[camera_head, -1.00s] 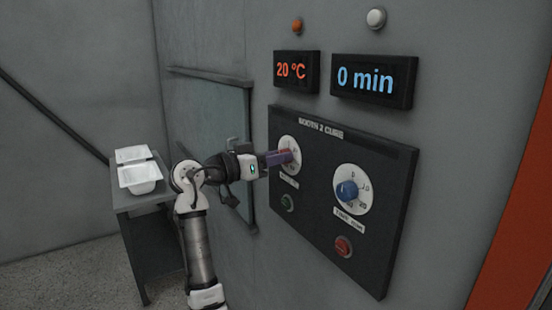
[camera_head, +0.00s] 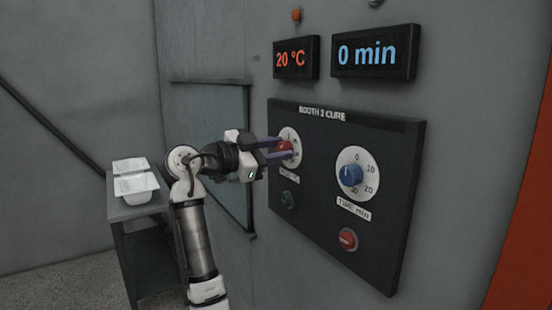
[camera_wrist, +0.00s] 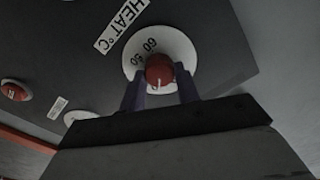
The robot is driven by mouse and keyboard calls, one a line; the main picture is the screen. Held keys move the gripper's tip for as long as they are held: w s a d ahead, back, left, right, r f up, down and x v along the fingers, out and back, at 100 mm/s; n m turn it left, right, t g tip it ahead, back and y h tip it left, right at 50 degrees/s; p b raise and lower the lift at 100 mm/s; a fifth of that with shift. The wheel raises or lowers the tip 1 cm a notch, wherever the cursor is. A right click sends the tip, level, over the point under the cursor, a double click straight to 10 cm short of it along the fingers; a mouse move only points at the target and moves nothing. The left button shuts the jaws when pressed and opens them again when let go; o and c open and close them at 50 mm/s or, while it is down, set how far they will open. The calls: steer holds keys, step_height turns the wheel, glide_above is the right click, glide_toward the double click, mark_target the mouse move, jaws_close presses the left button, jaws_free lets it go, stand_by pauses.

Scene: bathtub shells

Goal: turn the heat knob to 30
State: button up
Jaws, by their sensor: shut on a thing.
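The red heat knob (camera_head: 284,149) sits on a white dial at the upper left of the dark "BOOTH 2 CURE" panel (camera_head: 330,215). My gripper (camera_head: 277,150) reaches it from the left and is shut on it, one finger on each side. In the wrist view the heat knob (camera_wrist: 159,69) shows between the two fingers, with 60 and 50 readable on its dial and a "HEAT °C" label beside it. The other dial marks are hidden or too small to read. The orange heat display (camera_head: 291,59) above reads 20 °C.
A blue time knob (camera_head: 352,174) is right of the heat knob, under a blue display (camera_head: 374,54) reading 0 min. A green button (camera_head: 288,200) and a red button (camera_head: 348,239) sit below. White tubs (camera_head: 136,186) stand on a grey table at the left.

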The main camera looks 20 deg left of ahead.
steer(key=shift+m+b, duration=0.3)
steer(key=shift+m, duration=0.3)
steer(key=o, duration=1)
steer(key=b+v, duration=0.3)
steer(key=v, duration=1)
steer(key=shift+s+a, duration=0.2)
steer(key=shift+s, duration=0.15)
steer(key=shift+a, duration=0.1)
